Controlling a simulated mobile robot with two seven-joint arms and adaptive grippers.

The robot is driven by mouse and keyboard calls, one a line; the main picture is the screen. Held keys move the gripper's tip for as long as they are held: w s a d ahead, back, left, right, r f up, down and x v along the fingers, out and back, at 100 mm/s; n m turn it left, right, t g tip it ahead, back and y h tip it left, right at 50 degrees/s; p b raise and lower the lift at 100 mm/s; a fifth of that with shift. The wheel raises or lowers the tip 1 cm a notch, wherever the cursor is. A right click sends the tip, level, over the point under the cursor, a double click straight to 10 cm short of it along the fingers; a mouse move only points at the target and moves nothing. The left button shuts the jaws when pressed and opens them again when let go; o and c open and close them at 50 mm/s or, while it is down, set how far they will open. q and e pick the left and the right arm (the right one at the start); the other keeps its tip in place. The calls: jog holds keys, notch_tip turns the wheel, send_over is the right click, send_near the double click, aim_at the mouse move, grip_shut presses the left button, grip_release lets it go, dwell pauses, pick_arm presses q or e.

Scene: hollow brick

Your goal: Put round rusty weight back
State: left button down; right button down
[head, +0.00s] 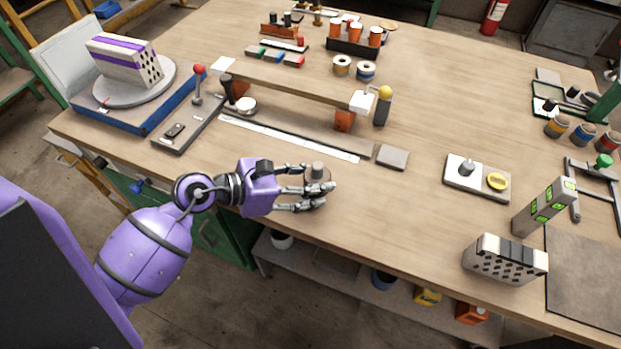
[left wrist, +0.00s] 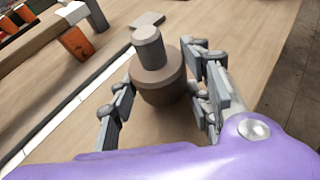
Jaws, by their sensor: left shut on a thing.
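The round rusty weight (head: 318,172) is a short brown cylinder with a grey knob on top. My left gripper (head: 326,190) is shut on it near the front edge of the table. In the left wrist view the weight (left wrist: 162,84) stands upright between the fingers (left wrist: 160,88), its knob tipped slightly left. I cannot tell whether its base touches the wood. My right gripper is not in view.
A long raised beam (head: 290,82) and a white strip (head: 285,138) lie behind the gripper. A grey block (head: 392,157) is just right of them. A white plate (head: 463,181) and a hollow brick (head: 505,261) stand farther right. Bare wood lies between.

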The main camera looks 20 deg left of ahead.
pick_arm(q)
jog(key=shift+f, duration=0.2)
jog(key=shift+f+b, duration=0.25)
jog(key=shift+b, duration=0.1)
jog(key=c, duration=0.9)
grip_release()
jog(key=shift+s+f, duration=0.1)
jog(key=shift+f, duration=0.2)
jog(key=shift+r, duration=0.2)
jog(key=shift+r+p, duration=0.4)
jog(key=shift+r, duration=0.1)
jog(key=b+v, duration=0.1)
jog(key=v, duration=1)
jog(key=shift+a, duration=0.1)
jog(key=shift+s+a+r+b, duration=0.2)
jog(key=shift+a+r+b, duration=0.05)
jog(key=shift+a+b, duration=0.05)
